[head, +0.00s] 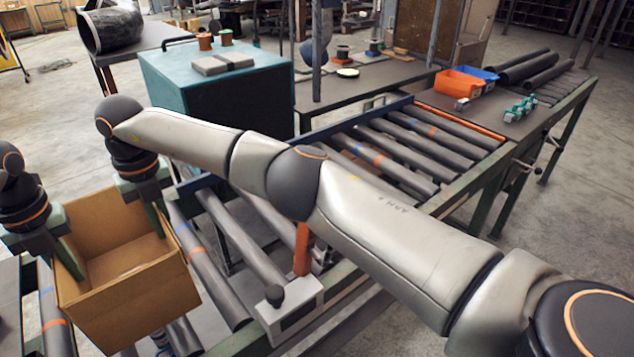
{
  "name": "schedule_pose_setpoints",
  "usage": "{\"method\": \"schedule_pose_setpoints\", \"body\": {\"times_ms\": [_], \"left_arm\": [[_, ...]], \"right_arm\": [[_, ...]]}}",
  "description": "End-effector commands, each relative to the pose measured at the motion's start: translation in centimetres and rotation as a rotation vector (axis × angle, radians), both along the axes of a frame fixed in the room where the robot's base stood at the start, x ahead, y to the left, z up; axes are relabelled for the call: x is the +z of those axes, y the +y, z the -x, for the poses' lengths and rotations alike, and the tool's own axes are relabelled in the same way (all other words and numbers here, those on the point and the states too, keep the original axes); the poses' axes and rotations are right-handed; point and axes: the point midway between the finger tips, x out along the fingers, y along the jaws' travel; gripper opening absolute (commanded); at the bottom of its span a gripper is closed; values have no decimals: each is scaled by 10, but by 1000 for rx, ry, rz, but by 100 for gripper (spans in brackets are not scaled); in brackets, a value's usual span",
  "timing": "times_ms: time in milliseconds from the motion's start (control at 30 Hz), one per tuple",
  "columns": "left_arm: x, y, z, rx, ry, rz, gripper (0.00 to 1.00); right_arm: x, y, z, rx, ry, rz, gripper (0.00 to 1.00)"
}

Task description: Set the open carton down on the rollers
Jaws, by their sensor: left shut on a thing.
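The open brown carton (135,298) is at the lower left in the head view, upright with its top open and its inside visibly empty. My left gripper (68,258) is shut on the carton's left wall, one finger showing inside. My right gripper (157,215) reaches to the carton's right back side, with a finger down by the wall. Its other finger is hidden, so I cannot tell whether it grips. Grey rollers (206,272) run beside and below the carton. The carton hides the rollers under it, and I cannot tell whether its bottom touches them.
My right arm crosses the middle of the view. A grey block with an orange post (302,250) stands at the conveyor's near side. A teal cabinet (215,85) stands behind. Farther back right are an orange bin (460,82), a blue bin (482,74) and black pipes (525,68).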

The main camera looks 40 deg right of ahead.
Motion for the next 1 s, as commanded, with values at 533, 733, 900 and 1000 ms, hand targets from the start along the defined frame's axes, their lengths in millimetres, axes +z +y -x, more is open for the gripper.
{"method": "schedule_pose_setpoints", "body": {"times_ms": [533,733,900,1000], "left_arm": [[4,2,-1,3,0,-2,0],[0,2,-1,3,0,-2,0],[-8,2,-1,4,-1,-2,0],[-14,2,-1,4,-1,-2,0]], "right_arm": [[4,-2,0,-3,0,3,0],[-1,-2,0,-3,0,3,0],[-9,-2,0,-3,0,3,0],[-14,-2,0,-3,0,3,0]]}}
